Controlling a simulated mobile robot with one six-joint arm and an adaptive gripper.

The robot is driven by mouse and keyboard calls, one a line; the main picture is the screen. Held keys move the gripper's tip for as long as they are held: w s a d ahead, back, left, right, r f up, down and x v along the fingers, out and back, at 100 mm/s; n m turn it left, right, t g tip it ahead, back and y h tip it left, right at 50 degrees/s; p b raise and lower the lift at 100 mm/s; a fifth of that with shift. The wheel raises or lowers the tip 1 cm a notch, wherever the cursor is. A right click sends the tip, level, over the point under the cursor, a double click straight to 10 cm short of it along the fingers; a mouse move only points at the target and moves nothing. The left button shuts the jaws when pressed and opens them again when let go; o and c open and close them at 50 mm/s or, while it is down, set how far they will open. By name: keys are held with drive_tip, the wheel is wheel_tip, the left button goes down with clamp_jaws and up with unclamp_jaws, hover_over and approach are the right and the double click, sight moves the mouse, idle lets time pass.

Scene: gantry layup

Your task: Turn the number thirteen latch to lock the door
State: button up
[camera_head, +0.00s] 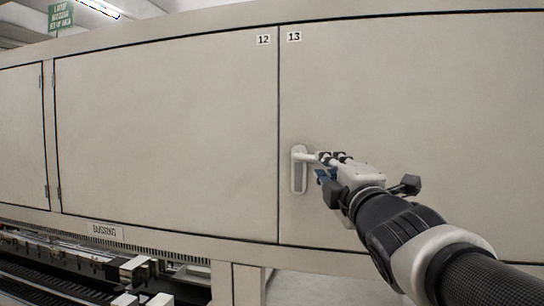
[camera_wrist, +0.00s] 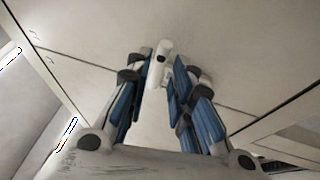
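Door thirteen (camera_head: 420,110) is a flat beige panel, flush with its neighbours, with a "13" label (camera_head: 294,36) at its top left. Its latch (camera_head: 299,178) has a light grey upright plate near the door's left edge. The lever points right, roughly level, from the plate's upper part. My gripper (camera_head: 326,160) is at the lever's free end and hides part of it. In the wrist view the pale lever (camera_wrist: 160,62) lies between the blue-padded fingers. The fingers stand apart with a gap on the right side; contact on the left is unclear.
Door twelve (camera_head: 165,140) adjoins on the left, across a narrow seam. A "BUSSING" label (camera_head: 104,231) is on the frame below it. Machinery with rails (camera_head: 80,275) fills the lower left. The door face around the latch is clear.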

drive_tip(key=p+x, duration=0.1)
drive_tip(key=x, duration=0.4)
clamp_jaws()
idle(0.6)
